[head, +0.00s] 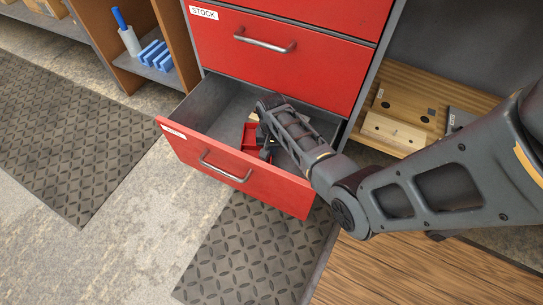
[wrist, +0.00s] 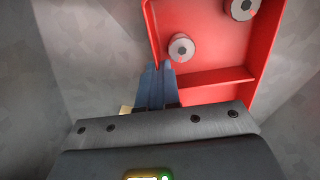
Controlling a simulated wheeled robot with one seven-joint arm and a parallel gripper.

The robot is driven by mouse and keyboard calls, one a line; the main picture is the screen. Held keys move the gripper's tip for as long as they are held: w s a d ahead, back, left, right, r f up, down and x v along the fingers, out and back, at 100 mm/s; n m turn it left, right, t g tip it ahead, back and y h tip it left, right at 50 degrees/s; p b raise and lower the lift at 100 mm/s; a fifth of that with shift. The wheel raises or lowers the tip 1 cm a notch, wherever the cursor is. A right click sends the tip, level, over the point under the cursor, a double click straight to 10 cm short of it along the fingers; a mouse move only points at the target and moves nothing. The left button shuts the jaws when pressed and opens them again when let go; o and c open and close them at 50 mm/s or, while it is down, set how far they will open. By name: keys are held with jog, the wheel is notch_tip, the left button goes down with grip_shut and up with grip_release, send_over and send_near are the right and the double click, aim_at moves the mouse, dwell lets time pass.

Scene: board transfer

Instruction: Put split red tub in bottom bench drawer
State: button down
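The split red tub (head: 249,138) is inside the open bottom bench drawer (head: 235,171), partly hidden by my arm. In the wrist view, the tub (wrist: 212,70) shows a cross divider and two grey round nut-like parts (wrist: 181,47) in one compartment. My gripper (wrist: 157,72) has its fingers close together at the tub's left wall, and they appear shut on that wall. In the head view, my gripper (head: 266,150) points down into the drawer. I cannot tell whether the tub's underside touches the drawer floor.
A closed red drawer labelled STOCK (head: 275,50) is directly above. A small tan piece (head: 253,117) shows beside the tub. A wooden board with blocks (head: 395,131) lies in the right bay. The drawer's left part is bare.

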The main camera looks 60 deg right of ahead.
jog(key=shift+f+b, duration=0.65)
jog(key=shift+f, duration=1)
jog(key=c, duration=1.4)
grip_release()
jog(key=shift+o, duration=0.2)
notch_tip(320, 180, up, 12)
jog(key=p, duration=0.6)
jog(key=shift+r, duration=0.2)
